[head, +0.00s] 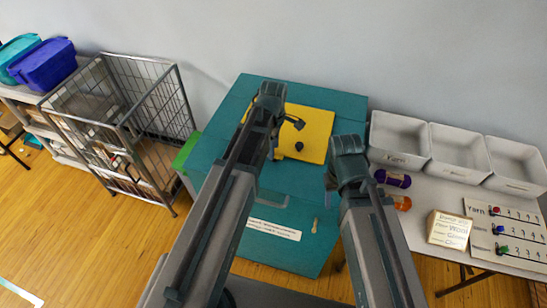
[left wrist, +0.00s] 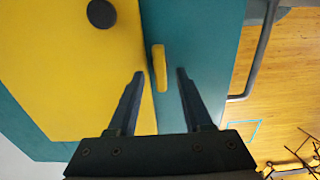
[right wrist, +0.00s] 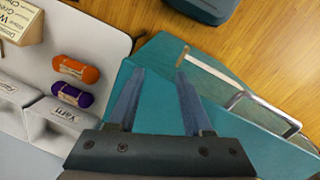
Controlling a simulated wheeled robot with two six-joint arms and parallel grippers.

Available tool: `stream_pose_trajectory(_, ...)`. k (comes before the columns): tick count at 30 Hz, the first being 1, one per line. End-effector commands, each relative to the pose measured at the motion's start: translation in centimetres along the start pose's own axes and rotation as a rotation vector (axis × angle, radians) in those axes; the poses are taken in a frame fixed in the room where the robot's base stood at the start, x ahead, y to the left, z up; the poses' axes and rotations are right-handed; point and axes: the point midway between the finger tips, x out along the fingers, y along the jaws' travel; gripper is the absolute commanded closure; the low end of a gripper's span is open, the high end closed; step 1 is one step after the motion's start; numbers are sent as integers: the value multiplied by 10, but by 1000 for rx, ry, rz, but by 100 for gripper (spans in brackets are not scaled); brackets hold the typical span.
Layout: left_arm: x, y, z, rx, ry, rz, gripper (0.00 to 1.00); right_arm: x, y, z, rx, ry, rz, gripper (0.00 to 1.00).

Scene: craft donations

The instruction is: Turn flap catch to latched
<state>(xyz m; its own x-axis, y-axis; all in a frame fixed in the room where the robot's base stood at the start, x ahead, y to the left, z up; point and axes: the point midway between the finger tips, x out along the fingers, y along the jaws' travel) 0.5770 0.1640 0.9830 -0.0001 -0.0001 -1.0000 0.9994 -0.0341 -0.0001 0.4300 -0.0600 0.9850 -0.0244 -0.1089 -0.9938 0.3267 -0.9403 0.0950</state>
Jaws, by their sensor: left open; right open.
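The flap catch (left wrist: 159,68) is a small yellow bar on the teal box, beside the edge of the yellow flap (left wrist: 60,65) and roughly parallel to it. The flap (head: 318,130) also shows on the box top in the head view, with a dark round knob (left wrist: 101,13). My left gripper (left wrist: 160,74) is open, with the catch in line between its fingertips; I cannot tell whether they reach down around it. In the head view my left arm hides the catch. My right gripper (right wrist: 160,70) is open and empty over the teal box (right wrist: 160,100).
A tan peg (head: 314,225) and a white label (head: 273,229) are on the box front. A table at right holds grey bins (head: 400,140), purple yarn (head: 393,178), orange yarn (head: 401,202) and a wooden block (head: 448,230). A wire cage cart (head: 160,105) stands left.

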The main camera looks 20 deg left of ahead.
Motion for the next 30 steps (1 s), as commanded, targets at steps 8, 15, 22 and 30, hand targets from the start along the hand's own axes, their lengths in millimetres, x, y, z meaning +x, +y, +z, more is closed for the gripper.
stream_pose_trajectory(8,20,0,0,0,0,0,50,20,-2,-1,1,0,0,50)
stream_pose_trajectory(15,19,0,0,0,0,0,54,19,-2,-1,1,0,0,50)
stream_pose_trajectory(22,19,0,0,0,0,0,95,19,-2,-1,1,0,0,50)
stream_pose_trajectory(30,19,0,0,0,0,0,100,19,-2,-1,1,0,0,50)
